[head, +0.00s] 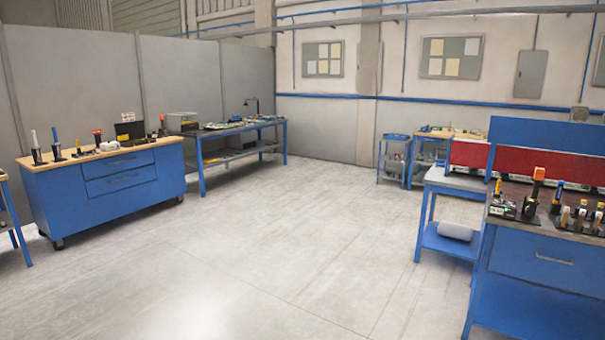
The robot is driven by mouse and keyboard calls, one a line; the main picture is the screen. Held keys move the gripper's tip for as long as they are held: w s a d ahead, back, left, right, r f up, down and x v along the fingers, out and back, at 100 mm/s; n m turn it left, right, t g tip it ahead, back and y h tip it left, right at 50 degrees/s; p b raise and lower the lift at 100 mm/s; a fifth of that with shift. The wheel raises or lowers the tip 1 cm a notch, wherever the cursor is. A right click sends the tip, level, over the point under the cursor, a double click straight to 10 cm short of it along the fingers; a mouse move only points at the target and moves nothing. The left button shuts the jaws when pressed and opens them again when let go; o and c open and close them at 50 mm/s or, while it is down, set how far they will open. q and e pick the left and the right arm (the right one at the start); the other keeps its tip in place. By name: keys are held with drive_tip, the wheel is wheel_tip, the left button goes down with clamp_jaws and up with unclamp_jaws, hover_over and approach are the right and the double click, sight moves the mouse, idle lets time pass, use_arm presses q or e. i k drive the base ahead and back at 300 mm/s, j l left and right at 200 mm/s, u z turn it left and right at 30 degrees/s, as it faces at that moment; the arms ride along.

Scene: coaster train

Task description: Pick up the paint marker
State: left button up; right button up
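I cannot make out the paint marker for certain. Several small upright tools (537,189), one with an orange top, stand in dark holders on the blue workbench (531,256) at the right. More upright items (36,146) in white, blue and orange stand on the wood-topped blue cabinet (58,205) at the left. They are too small to tell whether one is a paint marker. Neither of my grippers is in view.
Wide pale floor (250,240) lies clear in the middle. A long blue table (240,128) stands at the back left. A small blue cart (393,160) is at the back right.

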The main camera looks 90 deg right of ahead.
sight(499, 182)
drive_tip(key=l+z, duration=0.15)
drive_tip(key=z, duration=0.25)
drive_tip(key=k+l+z, duration=0.1)
drive_tip(key=z, duration=0.35)
drive_tip(key=l+z, duration=0.15)
drive_tip(key=z, duration=0.25)
drive_tip(key=l+z, duration=0.15)
drive_tip(key=z, duration=0.3)
drive_tip(key=i+l+z, duration=0.1)
drive_tip(key=z, duration=0.3)
drive_tip(key=i+l+z, duration=0.25)
drive_tip(key=l+z, duration=0.2)
drive_tip(key=i+l+z, duration=0.3)
drive_tip(key=z, duration=0.15)
drive_tip(key=i+l+z, duration=0.45)
drive_tip(key=i+z, duration=0.3)
drive_tip(key=z, duration=0.15)
drive_tip(key=i+l, duration=0.1)
drive_tip(key=i, duration=1.25)
drive_tip(key=i+j+u, duration=0.1)
drive_tip(key=j, duration=0.3)
drive_tip(key=i+j+u, duration=0.1)
drive_tip(key=i+j, duration=0.2)
drive_tip(key=i+j+u, duration=0.1)
drive_tip(key=i+j, duration=0.15)
drive_tip(key=j, duration=0.2)
